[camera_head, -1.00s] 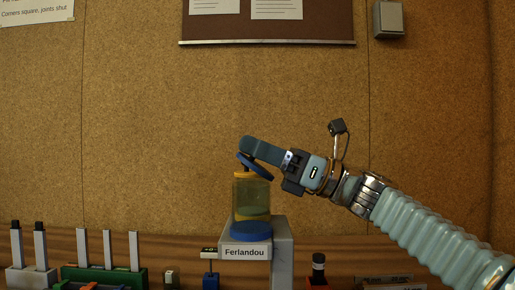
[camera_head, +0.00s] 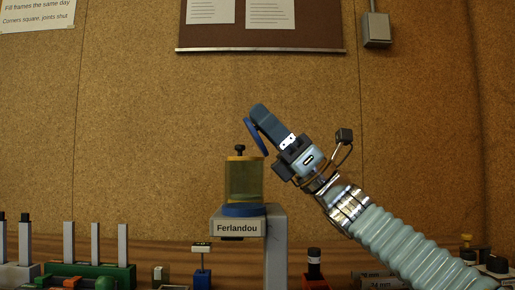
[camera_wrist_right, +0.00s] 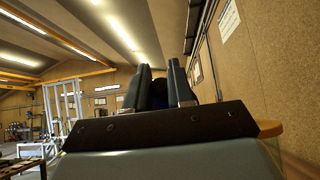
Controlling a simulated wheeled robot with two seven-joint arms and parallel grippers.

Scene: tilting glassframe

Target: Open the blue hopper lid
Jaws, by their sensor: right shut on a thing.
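The hopper (camera_head: 244,181) is a yellowish see-through jar with a yellow rim, on a blue base atop a grey stand labelled "Ferlandou". Its blue lid (camera_head: 256,138) stands steeply tilted, seen nearly edge-on, its lower edge by the right side of the jar's rim. A black knob (camera_head: 239,150) shows above the jar top. My right gripper (camera_head: 260,113) is shut on the lid, above and right of the jar. In the right wrist view a dark bluish shape (camera_wrist_right: 160,95) shows between the fingers. My left gripper is out of view.
Green, grey and white fixtures (camera_head: 95,268) with upright posts stand along the bottom left. A small blue-and-white device (camera_head: 202,265) and a red-and-black item (camera_head: 314,265) flank the stand. A cork wall with a brown notice board (camera_head: 260,35) lies behind.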

